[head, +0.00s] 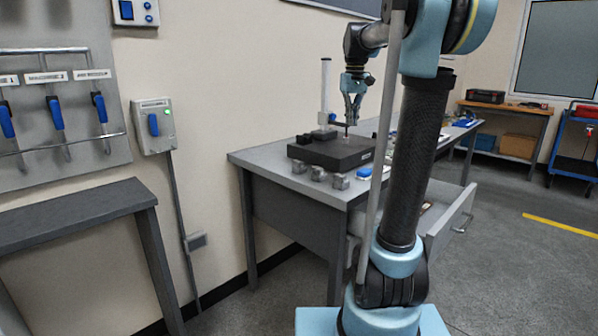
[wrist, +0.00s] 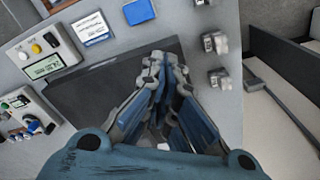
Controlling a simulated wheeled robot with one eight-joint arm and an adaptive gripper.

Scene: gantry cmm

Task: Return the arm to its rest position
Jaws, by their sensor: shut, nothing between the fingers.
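My gripper (head: 350,121) points down above the dark granite plate (head: 312,152) on the grey bench. Its fingers are together with nothing between them. In the wrist view the closed fingertips (wrist: 165,62) are over the same dark plate (wrist: 85,88). My arm reaches out over the bench. I cannot tell the exact gap between fingertips and plate. A thin dark upright part stands on the plate just below the gripper, partly hard to make out.
Several metal blocks (head: 318,173) line the front of the grey bench (head: 270,168). An upright gauge stand (head: 325,95) is behind the plate. A control box (wrist: 42,52) is beside the plate. An open drawer (head: 455,215) juts out at right.

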